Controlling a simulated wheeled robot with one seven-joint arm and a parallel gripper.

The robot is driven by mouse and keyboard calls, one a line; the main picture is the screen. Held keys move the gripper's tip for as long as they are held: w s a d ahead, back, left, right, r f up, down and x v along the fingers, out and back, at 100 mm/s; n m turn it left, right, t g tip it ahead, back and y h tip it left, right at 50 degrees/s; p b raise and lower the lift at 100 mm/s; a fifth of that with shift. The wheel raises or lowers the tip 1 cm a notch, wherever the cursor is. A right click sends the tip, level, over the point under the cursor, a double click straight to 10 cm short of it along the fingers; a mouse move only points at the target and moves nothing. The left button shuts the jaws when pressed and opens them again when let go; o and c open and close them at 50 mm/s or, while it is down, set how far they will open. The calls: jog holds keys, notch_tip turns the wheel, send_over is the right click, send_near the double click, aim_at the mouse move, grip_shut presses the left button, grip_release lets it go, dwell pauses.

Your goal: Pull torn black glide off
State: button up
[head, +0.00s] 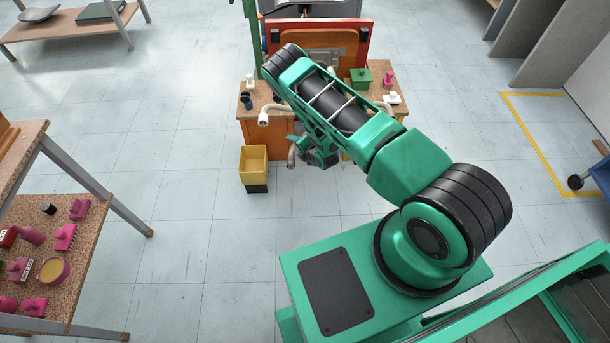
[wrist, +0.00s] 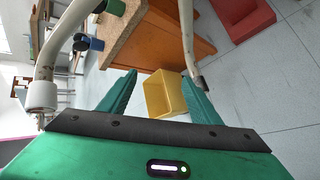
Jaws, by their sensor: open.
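Cream tube legs of a chair stick out from the bench. In the wrist view one leg (wrist: 187,40) comes down at the right and ends in a small dark tip (wrist: 202,83), perhaps the black glide; a tear cannot be made out. The tip is close to my gripper's right finger; contact cannot be told. Another leg (wrist: 68,30) at the left ends in a pale sleeve (wrist: 42,95). My gripper (wrist: 160,82) is open with nothing visible between its fingers. In the head view my gripper (head: 318,155) is low before the bench, partly hidden by my arm.
A yellow bin (head: 254,162) stands on the floor at the bench's left. The bench top (head: 262,92) holds small parts and a green box (head: 361,77). A side table (head: 90,245) with pink parts is at the left. Open floor surrounds the bench.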

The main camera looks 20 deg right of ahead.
aim_at(292, 166)
jog(key=s+d+f+n+y, duration=0.1)
jog(key=s+f+n, duration=0.3)
jog(key=s+f, duration=0.5)
jog(key=shift+t, duration=0.3)
jog(key=x, duration=0.6)
jog(key=f+x, duration=0.1)
jog(key=x, duration=0.5)
jog(key=shift+s+d+r, duration=0.1)
jog(key=shift+s+d, duration=0.15)
jog(key=shift+c, duration=0.4)
grip_shut()
jog(key=shift+s+a+n, duration=0.25)
jog(key=shift+s+n, duration=0.05)
jog(key=shift+s, duration=0.3)
